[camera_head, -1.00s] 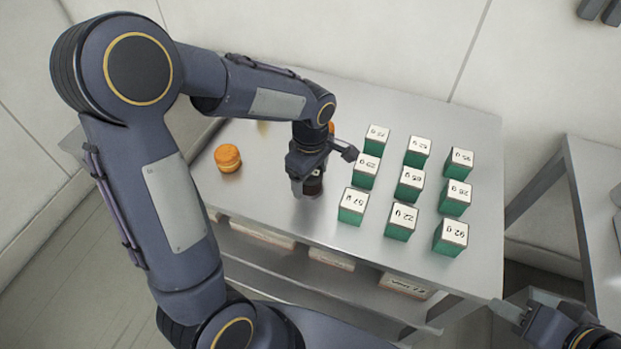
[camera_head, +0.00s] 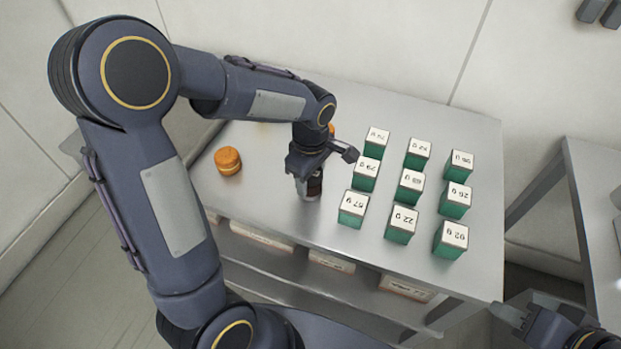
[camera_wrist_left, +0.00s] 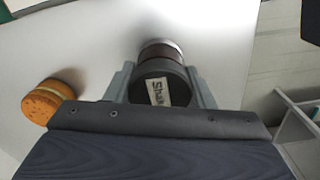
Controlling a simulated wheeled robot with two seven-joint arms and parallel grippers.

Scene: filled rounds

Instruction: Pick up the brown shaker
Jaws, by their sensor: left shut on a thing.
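The brown shaker (camera_head: 314,186) stands roughly upright at the front middle of the steel table, left of the green boxes. My left gripper (camera_head: 304,172) is shut on its upper part from above. In the left wrist view the shaker (camera_wrist_left: 161,52) sits between the two fingers of my left gripper (camera_wrist_left: 161,86), with a partly readable label on its dark top. I cannot tell whether its base touches the table. My right gripper (camera_head: 527,306) is at the lower right, away from the table things, with its fingers apart and empty.
Several green boxes (camera_head: 402,223) with weight labels stand close on the right. Another orange thing is mostly hidden behind my arm. The table (camera_head: 262,205) is clear at the front left.

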